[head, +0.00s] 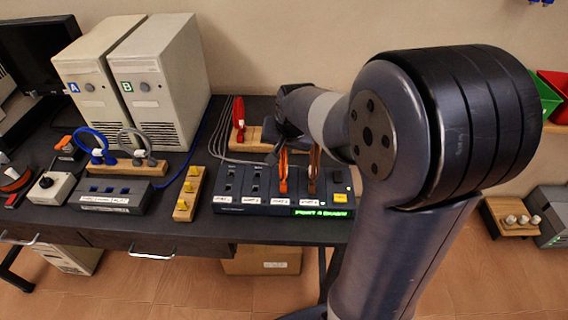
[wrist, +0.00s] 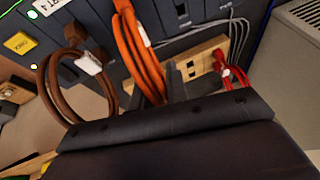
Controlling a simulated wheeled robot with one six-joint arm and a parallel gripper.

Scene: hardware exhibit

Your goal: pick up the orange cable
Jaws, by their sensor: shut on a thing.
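The orange cable (head: 283,174) is a coiled loop standing at a dark port panel (head: 228,207). In the wrist view the orange cable (wrist: 140,48) runs from the panel down between my fingers, with a white tag on it. My gripper (head: 276,143) reaches it from behind and is shut on its loop; the wrist view shows my gripper (wrist: 164,90) too, its fingertips partly hidden by the cable and the wrist housing. The cable's end is at the panel; I cannot tell how firmly it sits there.
A brown cable (head: 314,168) stands close beside the orange one at the panel. A red cable (head: 238,113) hangs on a wooden block behind, with grey wires nearby. Two computer towers (head: 161,85) stand back left.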

